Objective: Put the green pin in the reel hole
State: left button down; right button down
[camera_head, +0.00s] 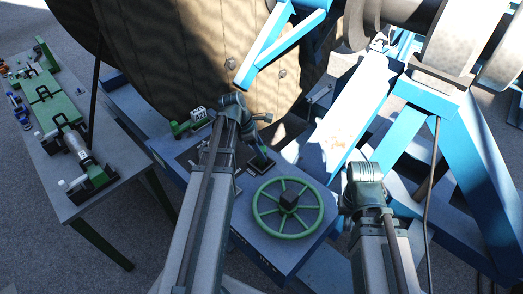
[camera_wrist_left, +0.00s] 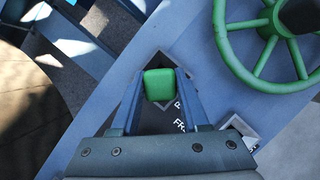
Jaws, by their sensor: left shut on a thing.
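The green pin (camera_wrist_left: 159,84) shows as a rounded block end between the two fingers of my left gripper (camera_wrist_left: 159,88), which is shut on it. In the head view my left gripper (camera_head: 255,148) is partly hidden behind its own wrist, above the blue-grey bench beside the green handwheel. The large brown reel (camera_head: 190,60) stands behind the bench, apart from the gripper. Small marks show on its face; I cannot tell which is the hole. My right gripper (camera_head: 364,172) is to the right of the handwheel; its fingers are hidden.
The green handwheel (camera_head: 288,237) stands on the bench's right part. A blue stand (camera_head: 345,115) rises behind it. A side table (camera_head: 110,178) at left carries green cases and tools.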

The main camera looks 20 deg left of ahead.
pick_arm(q)
jog(key=shift+f+b, duration=0.9)
jog(key=shift+f, duration=0.2)
jog(key=shift+c, duration=1.6)
grip_release()
jog(key=shift+r, duration=0.1)
jog(key=p+v, duration=1.3)
jog(key=shift+a+r, duration=0.2)
jog(key=shift+r, duration=0.1)
jog(key=shift+s, duration=0.1)
